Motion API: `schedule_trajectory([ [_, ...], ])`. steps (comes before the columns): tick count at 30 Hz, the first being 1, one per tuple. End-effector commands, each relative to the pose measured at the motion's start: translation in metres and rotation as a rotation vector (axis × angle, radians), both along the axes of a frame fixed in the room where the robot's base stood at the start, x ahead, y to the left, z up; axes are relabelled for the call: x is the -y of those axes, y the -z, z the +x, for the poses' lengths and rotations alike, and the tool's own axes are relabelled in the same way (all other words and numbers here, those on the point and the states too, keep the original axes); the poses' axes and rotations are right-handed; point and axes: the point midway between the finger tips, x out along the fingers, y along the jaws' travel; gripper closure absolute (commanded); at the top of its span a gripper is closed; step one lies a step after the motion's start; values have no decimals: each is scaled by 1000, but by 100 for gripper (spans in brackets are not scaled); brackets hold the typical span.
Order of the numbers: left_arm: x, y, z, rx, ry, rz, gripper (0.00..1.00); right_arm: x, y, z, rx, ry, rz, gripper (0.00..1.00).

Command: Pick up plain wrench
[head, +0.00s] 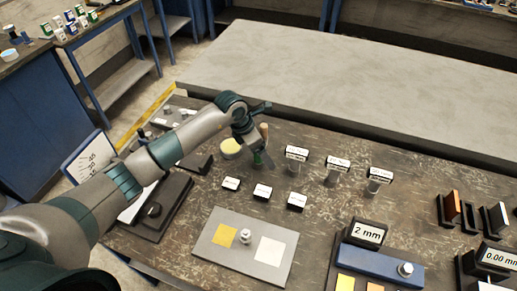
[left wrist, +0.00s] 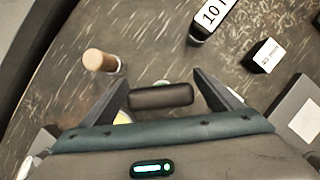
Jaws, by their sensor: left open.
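My left gripper (head: 258,160) points down over the back middle of the worn dark table, close to a wooden-topped cylinder (head: 264,131). In the left wrist view its two dark fingers are apart, and a dark rounded bar (left wrist: 160,96) shows between them. I cannot tell whether that bar is a separate thing or touches the fingers. The wooden-topped cylinder (left wrist: 101,61) stands upright outside the fingers, to their left. I cannot make out a plain wrench for certain; small grey metal pieces (head: 166,117) lie at the table's back left, too small to identify. My right gripper is not in view.
A yellow round disc (head: 231,146) is beside the gripper. Several labelled holders stand to the right, including one (head: 297,155). A grey plate (head: 213,253) with yellow and white squares lies in front. A blue block marked 2 mm (head: 371,262) stands front right.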

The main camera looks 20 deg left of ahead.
Motion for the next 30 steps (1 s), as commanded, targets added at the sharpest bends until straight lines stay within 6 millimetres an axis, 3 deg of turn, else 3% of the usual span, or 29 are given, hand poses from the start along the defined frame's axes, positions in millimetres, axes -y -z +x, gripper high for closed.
schedule_trajectory([
  [6,3,10,3,0,0,0,16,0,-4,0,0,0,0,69],
  [18,3,10,3,0,0,1,16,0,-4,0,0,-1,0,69],
  [20,3,10,3,0,0,1,28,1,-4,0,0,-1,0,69],
  [25,3,10,3,0,0,1,68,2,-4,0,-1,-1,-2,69],
  [27,3,9,3,2,1,0,78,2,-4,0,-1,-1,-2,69],
  [30,3,9,3,2,1,0,78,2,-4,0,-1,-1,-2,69],
])
